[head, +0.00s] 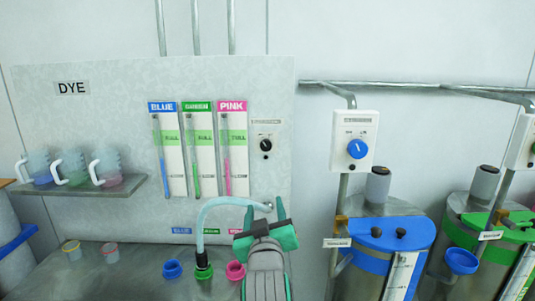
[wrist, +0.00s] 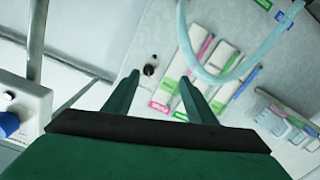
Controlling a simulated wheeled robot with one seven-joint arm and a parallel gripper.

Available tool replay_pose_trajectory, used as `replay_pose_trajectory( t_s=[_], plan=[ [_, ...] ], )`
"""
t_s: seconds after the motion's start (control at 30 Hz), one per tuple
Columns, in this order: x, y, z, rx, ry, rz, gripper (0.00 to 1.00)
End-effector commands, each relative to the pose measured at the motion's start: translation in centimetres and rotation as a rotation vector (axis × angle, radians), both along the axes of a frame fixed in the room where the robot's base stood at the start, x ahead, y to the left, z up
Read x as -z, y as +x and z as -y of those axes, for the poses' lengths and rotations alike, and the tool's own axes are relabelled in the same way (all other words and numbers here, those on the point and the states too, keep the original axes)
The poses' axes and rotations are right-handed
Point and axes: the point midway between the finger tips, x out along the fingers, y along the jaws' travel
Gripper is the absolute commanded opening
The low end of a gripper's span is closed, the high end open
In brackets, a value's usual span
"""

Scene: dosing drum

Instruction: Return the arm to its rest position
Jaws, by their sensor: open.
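My gripper (head: 264,212) is at the lower middle of the head view, in front of the dye panel (head: 60,130). Its green fingers are apart with nothing between them. In the wrist view my gripper (wrist: 158,92) points at the panel, with a small black knob (wrist: 149,70) showing between the fingers. That knob (head: 266,145) sits above the gripper in the head view. A pale curved hose (head: 222,202) runs just left of the gripper, its end at the green port (head: 203,272). I cannot tell whether the hose touches the gripper.
Blue port (head: 172,269) and pink port (head: 235,270) flank the green one. Jugs (head: 105,167) stand on a shelf (head: 90,193) at left. A blue-lidded drum (head: 378,233) and green-lidded drum (head: 492,222) stand at right, under a control box (head: 354,140) and pipe (head: 410,86).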

Motion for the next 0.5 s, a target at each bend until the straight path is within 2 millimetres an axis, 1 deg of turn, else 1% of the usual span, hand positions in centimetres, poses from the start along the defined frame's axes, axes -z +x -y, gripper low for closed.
replay_pose_trajectory(
  t_s=[0.03,0.07,0.17,0.2,0.27,0.3,0.37,0.5],
  plan=[
    [1.4,-0.1,-0.1,-0.002,0.009,-0.009,0.51],
    [2.1,-0.2,-0.1,-0.003,0.014,-0.011,0.51],
    [5.2,-0.7,-0.3,-0.006,0.037,-0.021,0.51],
    [6.6,-1.1,-0.3,-0.006,0.049,-0.025,0.51],
    [8.8,-1.6,-0.2,-0.005,0.066,-0.031,0.51],
    [10.2,-2.1,-0.1,-0.003,0.075,-0.035,0.51],
    [12.3,-2.8,0.0,-0.001,0.091,-0.041,0.51],
    [16.9,-4.9,-0.1,0.002,0.127,-0.053,0.51]
  ],
)
